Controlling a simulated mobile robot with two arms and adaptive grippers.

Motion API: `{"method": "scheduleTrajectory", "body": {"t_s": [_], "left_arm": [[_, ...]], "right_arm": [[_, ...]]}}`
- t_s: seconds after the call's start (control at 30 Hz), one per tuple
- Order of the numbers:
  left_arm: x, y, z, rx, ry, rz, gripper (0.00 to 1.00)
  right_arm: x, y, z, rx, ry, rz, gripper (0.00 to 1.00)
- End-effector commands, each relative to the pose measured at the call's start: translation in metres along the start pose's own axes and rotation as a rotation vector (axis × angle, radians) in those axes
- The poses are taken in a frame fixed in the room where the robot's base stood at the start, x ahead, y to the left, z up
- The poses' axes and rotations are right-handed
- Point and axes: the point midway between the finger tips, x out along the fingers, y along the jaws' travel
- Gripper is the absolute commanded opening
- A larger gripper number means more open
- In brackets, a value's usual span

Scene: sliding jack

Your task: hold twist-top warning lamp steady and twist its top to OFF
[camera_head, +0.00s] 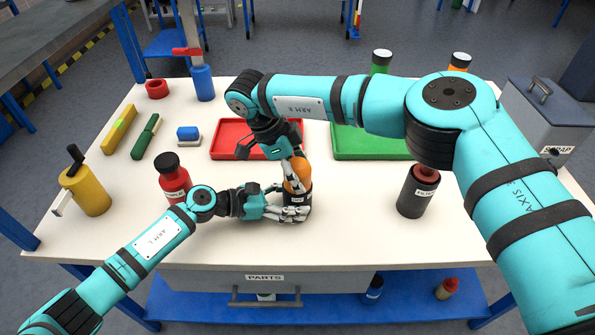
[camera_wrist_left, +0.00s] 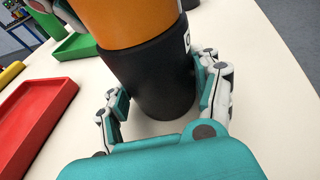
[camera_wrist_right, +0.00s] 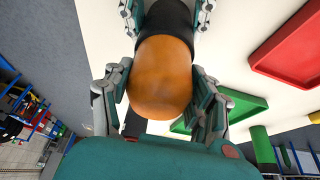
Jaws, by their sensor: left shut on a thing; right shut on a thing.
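The warning lamp stands upright on the table, with an orange top (camera_head: 297,176) and a black base (camera_head: 297,196). My left gripper (camera_head: 290,213) is shut on the black base from the left and front. In the left wrist view its fingers lie on both sides of the base (camera_wrist_left: 155,80). My right gripper (camera_head: 294,172) comes down from above and is shut on the orange top. In the right wrist view its fingers lie on both sides of the orange top (camera_wrist_right: 160,80). The lamp's OFF mark cannot be read.
A red tray (camera_head: 222,148) and a green tray (camera_head: 370,153) lie behind the lamp. A red bottle (camera_head: 173,178) stands left of it, near my left arm. A dark cup (camera_head: 414,196) stands to the right. A yellow can (camera_head: 88,192) is at far left. The front table strip is clear.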

Motion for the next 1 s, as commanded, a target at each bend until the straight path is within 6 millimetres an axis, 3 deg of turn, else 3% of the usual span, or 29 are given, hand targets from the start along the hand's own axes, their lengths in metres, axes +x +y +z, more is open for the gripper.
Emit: {"method": "scheduleTrajectory", "body": {"t_s": [0.27,0.3,0.5,0.8,1.0], "left_arm": [[0.0,-0.001,-0.001,-0.003,0.001,-0.001,0.39],[0.0,-0.001,-0.001,-0.003,0.001,-0.001,0.39],[0.0,-0.001,-0.001,-0.003,0.001,-0.001,0.39],[0.0,-0.001,-0.001,-0.002,0.001,-0.001,0.39],[0.0,-0.001,-0.001,-0.002,0.001,-0.001,0.39]], "right_arm": [[-0.001,0.0,0.001,0.003,-0.002,0.0,0.25],[-0.001,0.0,0.001,0.003,-0.002,0.0,0.58],[0.0,0.0,0.0,0.002,-0.001,0.0,0.81],[-0.003,0.0,0.0,0.001,-0.001,-0.001,0.81],[-0.032,-0.001,0.001,0.001,-0.002,-0.003,0.81]]}}
